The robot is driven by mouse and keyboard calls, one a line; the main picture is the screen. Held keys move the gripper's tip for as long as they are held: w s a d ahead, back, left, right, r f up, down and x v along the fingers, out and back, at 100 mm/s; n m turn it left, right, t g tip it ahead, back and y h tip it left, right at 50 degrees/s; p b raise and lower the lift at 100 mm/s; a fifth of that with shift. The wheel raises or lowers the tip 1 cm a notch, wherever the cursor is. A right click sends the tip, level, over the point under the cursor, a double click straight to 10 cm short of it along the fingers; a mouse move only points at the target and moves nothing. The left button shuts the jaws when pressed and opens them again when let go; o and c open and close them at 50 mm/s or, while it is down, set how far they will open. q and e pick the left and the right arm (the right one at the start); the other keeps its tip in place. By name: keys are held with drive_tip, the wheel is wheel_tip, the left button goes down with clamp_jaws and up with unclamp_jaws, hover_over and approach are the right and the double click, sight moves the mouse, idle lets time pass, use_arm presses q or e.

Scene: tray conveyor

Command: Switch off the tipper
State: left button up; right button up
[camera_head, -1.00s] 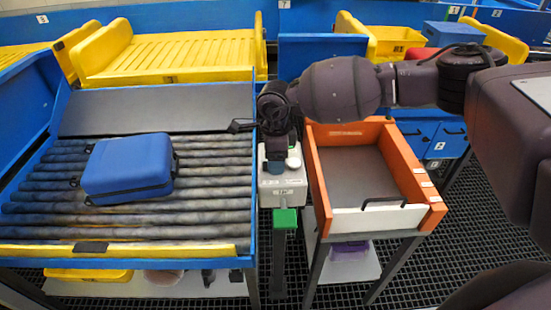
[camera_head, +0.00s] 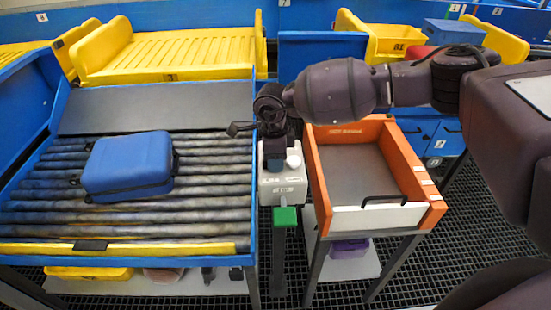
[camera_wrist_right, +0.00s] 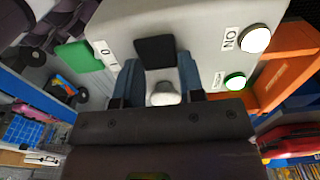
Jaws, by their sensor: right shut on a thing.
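A grey control box (camera_head: 283,188) stands on a post between the roller conveyor and the orange tray. My right gripper (camera_head: 275,162) is over its top and hides part of it. In the right wrist view, the box face (camera_wrist_right: 200,30) carries a black plate, a label with 0 and 1, a white round button (camera_wrist_right: 255,38) marked ON and a lit green lamp (camera_wrist_right: 235,82). My right gripper (camera_wrist_right: 161,80) is shut on a small pale switch knob (camera_wrist_right: 163,94) between its blue fingers. The knob's exact setting is unclear. My left gripper is not in view.
A blue suitcase (camera_head: 128,164) lies on the roller conveyor (camera_head: 215,205) left of the box. An orange tray (camera_head: 318,190) with a black handle stands right of it. Yellow trays (camera_head: 175,58) are behind.

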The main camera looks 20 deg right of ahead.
drive_tip(key=shift+w+a+g+h+b, duration=0.1)
drive_tip(key=shift+a+g+h+b, duration=0.25)
drive_tip(key=shift+h+b, duration=0.5)
drive_tip(key=shift+r+h, duration=0.15)
drive_tip(key=shift+h, duration=0.6)
drive_tip(key=o, duration=0.8)
drive_tip(key=shift+o, duration=0.7)
drive_tip(key=shift+w+a+r, duration=0.1)
drive_tip(key=shift+a+r, duration=0.15)
drive_tip(key=shift+r, duration=0.35)
drive_tip(key=b+v, duration=0.1)
drive_tip(key=v, duration=0.8)
drive_tip(key=shift+r, duration=0.25)
